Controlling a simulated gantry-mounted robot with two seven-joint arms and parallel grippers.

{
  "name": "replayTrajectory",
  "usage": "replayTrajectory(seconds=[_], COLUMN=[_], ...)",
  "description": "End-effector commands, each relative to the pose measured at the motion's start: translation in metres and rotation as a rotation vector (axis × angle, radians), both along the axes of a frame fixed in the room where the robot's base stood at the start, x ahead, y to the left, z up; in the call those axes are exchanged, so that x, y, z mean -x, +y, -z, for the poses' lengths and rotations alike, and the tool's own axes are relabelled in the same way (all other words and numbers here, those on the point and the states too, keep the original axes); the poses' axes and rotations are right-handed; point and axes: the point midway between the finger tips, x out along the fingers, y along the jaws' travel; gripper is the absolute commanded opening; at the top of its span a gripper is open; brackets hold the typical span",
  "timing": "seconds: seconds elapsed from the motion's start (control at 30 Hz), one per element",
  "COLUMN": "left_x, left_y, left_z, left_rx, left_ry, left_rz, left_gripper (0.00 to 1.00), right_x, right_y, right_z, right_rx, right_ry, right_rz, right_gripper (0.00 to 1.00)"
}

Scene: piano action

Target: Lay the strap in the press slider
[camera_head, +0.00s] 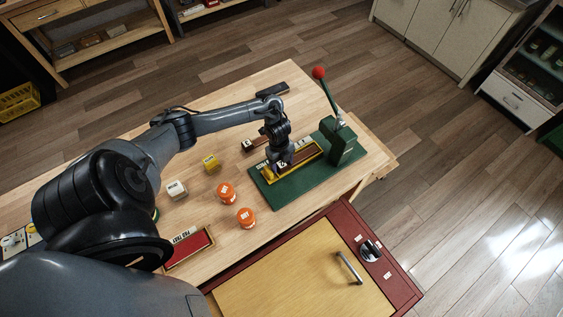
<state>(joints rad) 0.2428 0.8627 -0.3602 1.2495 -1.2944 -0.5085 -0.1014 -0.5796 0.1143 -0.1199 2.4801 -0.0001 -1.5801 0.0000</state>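The green press (343,147) stands on a green base plate (290,196) and has a lever with a red ball (319,73). Its slider (317,146) is a long yellow-edged tray on the plate, left of the press body, with a brown strip (303,157) along its inside. I cannot tell whether that strip is the strap or the slider's own floor. My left gripper (279,167) points down over the slider's left end, low and close to it. Its fingertips are too small and dark to show whether they hold anything. My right gripper is out of view.
A dark block with a white label (256,143) lies behind the plate. A red-lined tray (190,248) is at the front. Bare wood lies behind my arm.

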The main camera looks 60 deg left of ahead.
Motion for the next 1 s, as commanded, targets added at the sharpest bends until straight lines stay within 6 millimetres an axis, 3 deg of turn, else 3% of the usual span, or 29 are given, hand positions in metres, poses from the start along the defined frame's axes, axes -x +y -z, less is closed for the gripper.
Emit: replayTrajectory(seconds=[0.27, 0.47, 1.0], left_x=[0.000, 0.000, 0.001], left_y=[0.000, 0.002, 0.013], left_z=[-0.001, -0.013, -0.103], left_rx=[0.000, -0.001, -0.002], left_ry=[0.000, -0.002, -0.002], left_rz=[0.000, 0.000, 0.002], left_gripper=[0.67, 0.67, 0.67], right_x=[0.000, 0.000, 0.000], right_y=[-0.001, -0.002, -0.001], right_z=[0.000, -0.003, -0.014], right_rx=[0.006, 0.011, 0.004], right_ry=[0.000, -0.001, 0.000], right_rz=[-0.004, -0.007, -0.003], right_gripper=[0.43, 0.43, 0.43])
